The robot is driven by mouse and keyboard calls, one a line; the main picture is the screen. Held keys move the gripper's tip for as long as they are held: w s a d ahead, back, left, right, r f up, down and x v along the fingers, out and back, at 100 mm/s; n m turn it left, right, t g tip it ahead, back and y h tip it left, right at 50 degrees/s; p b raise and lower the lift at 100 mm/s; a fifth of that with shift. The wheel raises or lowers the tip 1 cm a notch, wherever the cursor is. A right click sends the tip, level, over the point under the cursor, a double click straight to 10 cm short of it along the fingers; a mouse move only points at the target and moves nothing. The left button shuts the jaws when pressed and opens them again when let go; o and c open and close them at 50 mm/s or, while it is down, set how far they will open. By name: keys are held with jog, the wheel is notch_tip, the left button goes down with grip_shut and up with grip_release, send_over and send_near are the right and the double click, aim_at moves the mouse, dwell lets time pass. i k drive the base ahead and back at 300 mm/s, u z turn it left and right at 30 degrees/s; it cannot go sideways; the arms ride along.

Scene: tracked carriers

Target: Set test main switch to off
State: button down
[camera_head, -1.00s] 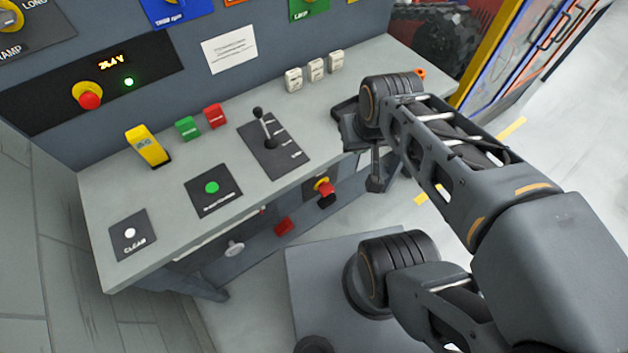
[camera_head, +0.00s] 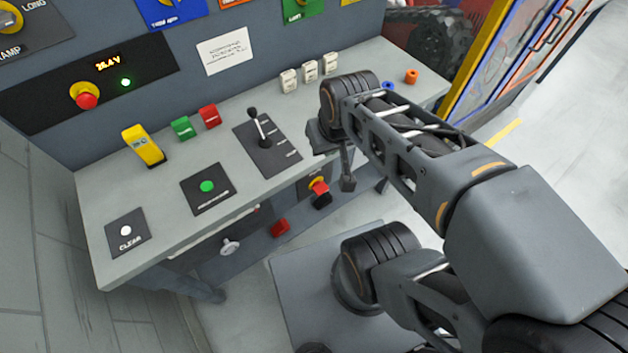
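No label reading test main switch can be made out. A red knob on a yellow base (camera_head: 319,188) sits on the bench's front face, with a black part under it. A red knob with a yellow collar (camera_head: 86,97) is on the black wall panel, beside a lit 26.4 V display (camera_head: 107,62) and a green light. My gripper (camera_head: 347,184) hangs at the bench's front edge, just right of and slightly above the front red-yellow knob in the picture. It looks apart from it, but depth is unclear. Its fingers are too small and dark to tell whether they are open.
The bench top (camera_head: 225,125) carries a black lever (camera_head: 259,130), a green button (camera_head: 207,186), a white button (camera_head: 126,230), a yellow block (camera_head: 143,146), and green, red and white blocks. A red block (camera_head: 281,228) and a pale knob (camera_head: 229,246) are on the front. Floor lies right.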

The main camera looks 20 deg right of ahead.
aim_at(319, 187)
jog(key=u, duration=0.05)
jog(key=k, duration=1.05)
jog(key=u, duration=0.2)
jog(key=i, duration=0.45)
jog(key=u, duration=0.05)
